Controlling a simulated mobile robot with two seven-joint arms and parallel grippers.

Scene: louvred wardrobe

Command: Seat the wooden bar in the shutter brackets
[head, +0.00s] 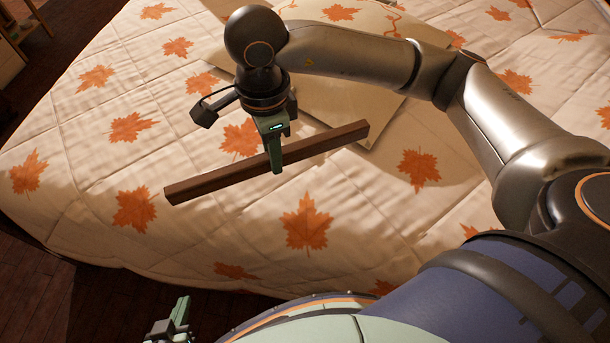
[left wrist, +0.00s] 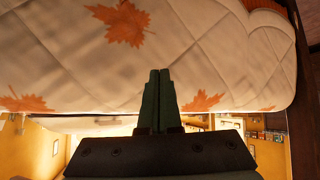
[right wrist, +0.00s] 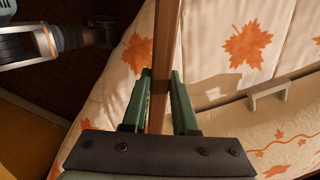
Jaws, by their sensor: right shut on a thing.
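The wooden bar (head: 315,146) is a long brown square stick. In the head view it hangs in the air above the bed, slanting up to the right. My right gripper (head: 277,160) is shut on it near the middle, fingers pointing down. In the right wrist view the bar (right wrist: 161,50) runs between the two green fingers (right wrist: 160,95). My left gripper (head: 182,310) is low at the bottom left of the head view, away from the bar. In the left wrist view its fingers (left wrist: 158,85) are together with nothing between them. No shutter brackets or louvred wardrobe can be made out.
A bed with a white quilt (head: 75,165) patterned with orange leaves fills most of the head view. A pillow (head: 345,95) lies behind the bar. Dark wooden floor (head: 30,285) shows at the lower left, and a wooden furniture piece (head: 18,30) stands at the top left.

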